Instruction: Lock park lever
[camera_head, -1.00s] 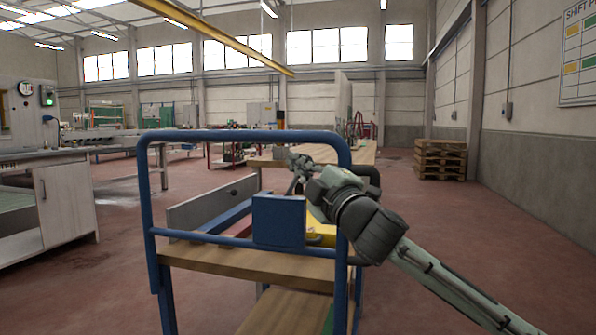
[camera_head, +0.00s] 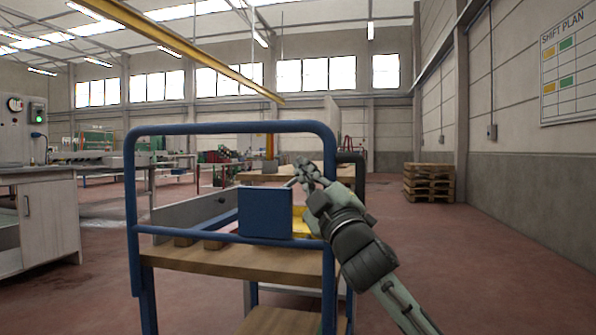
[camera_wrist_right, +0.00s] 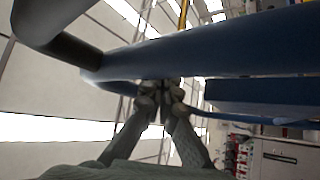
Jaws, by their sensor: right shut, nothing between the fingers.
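The blue tubular frame of a trolley (camera_head: 232,128) stands in front of me, with a blue plate (camera_head: 265,212) on its near side. I cannot make out a park lever for certain in either view. My right gripper (camera_head: 300,170) is at the right side of the frame, just above and right of the blue plate. In the right wrist view its fingertips (camera_wrist_right: 160,88) are together and empty, close to a thick blue tube (camera_wrist_right: 205,52); I cannot tell whether they touch it. My left gripper is not in view.
The trolley has a wooden deck (camera_head: 230,262), with a grey panel (camera_head: 185,215) and a yellow part (camera_head: 302,224) behind the plate. A white cabinet (camera_head: 50,222) stands at left. Stacked pallets (camera_head: 429,182) stand at the far right. The red floor at right is clear.

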